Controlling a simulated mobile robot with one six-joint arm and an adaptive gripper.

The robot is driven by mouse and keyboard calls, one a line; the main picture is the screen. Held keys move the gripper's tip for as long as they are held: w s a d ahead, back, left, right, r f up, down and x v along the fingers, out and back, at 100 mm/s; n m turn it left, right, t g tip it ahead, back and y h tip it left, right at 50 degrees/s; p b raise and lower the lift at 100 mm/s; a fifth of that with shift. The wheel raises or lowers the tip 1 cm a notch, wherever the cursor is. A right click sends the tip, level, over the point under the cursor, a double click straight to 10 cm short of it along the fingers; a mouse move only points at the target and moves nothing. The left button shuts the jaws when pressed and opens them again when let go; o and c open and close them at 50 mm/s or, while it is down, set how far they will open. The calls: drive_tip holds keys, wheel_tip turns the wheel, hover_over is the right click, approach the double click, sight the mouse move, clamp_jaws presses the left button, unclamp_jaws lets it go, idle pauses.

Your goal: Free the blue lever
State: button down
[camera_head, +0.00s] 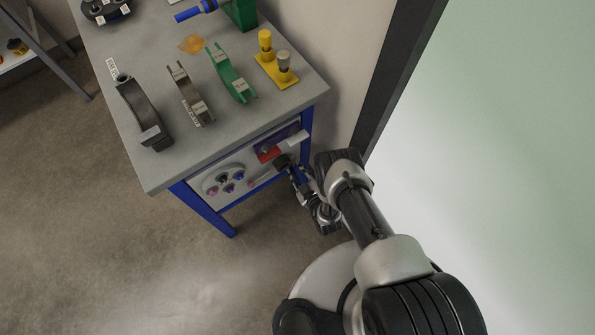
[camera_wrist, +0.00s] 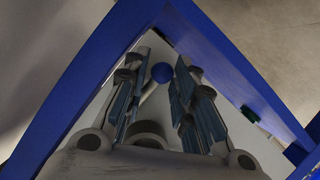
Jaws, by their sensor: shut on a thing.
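The blue lever shows in the wrist view as a round blue knob (camera_wrist: 162,72) on a pale stem. It sits between the fingertips of my gripper (camera_wrist: 160,78), which is shut on it. In the head view my gripper (camera_head: 283,161) is at the cart's front panel (camera_head: 238,190), below the tabletop, and hides the lever. Whether the lever has moved from its rest position cannot be told.
A red and dark block (camera_head: 268,153) and a round plate with several knobs (camera_head: 226,180) are on the panel beside my gripper. Blue cart legs (camera_wrist: 88,75) flank it closely.

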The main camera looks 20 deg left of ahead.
drive_tip(key=shift+a, duration=0.1)
drive_tip(key=shift+w+d+n, duration=0.25)
drive_tip(key=shift+w+n, duration=0.05)
drive_tip(key=shift+n, duration=0.3)
drive_tip(key=shift+r, duration=0.1)
drive_tip(key=c, duration=1.6)
unclamp_jaws()
drive_tip(key=shift+c, duration=0.2)
drive_tip(key=o, duration=0.3)
drive_tip(key=shift+d, duration=0.1)
